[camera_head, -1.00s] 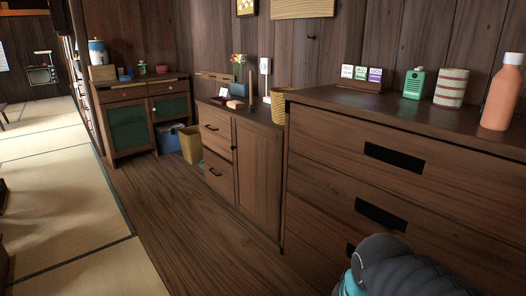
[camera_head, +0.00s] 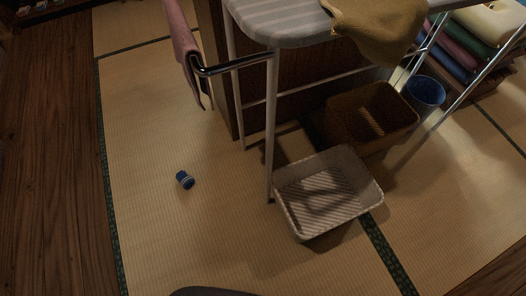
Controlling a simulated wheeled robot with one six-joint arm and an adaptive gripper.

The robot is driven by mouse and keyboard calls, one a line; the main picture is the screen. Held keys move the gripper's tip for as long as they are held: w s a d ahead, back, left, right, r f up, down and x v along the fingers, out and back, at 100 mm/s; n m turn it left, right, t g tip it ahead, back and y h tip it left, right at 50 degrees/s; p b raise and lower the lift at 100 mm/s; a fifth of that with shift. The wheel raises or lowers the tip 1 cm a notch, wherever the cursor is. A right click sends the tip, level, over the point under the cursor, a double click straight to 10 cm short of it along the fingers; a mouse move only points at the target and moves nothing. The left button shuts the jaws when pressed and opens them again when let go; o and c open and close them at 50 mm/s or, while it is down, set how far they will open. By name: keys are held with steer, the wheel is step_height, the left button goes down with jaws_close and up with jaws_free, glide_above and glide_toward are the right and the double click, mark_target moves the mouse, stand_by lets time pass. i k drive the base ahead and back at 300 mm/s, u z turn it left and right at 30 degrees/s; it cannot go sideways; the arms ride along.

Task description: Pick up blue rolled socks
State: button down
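A small dark blue roll, the rolled socks (camera_head: 185,180), lies on the tatami floor left of the middle in the head view. A lighter band shows at its lower end. Nothing touches it, and bare mat surrounds it. My gripper is not in view; only a dark rounded piece shows at the bottom edge, and I cannot tell which part it is.
An ironing board (camera_head: 283,22) with thin white legs stands right of the socks, a mustard cloth (camera_head: 378,30) on it. A pale basket (camera_head: 290,207), a brown bin (camera_head: 372,118) and a blue bucket (camera_head: 426,92) stand below. The mat (camera_head: 150,120) around the socks is clear.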

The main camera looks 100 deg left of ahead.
mark_target(185, 180)
steer(key=u, duration=4.35)
steer(key=k, duration=0.5)
steer(key=u, duration=1.5)
steer(key=i, duration=1.25)
steer(key=z, duration=1.15)
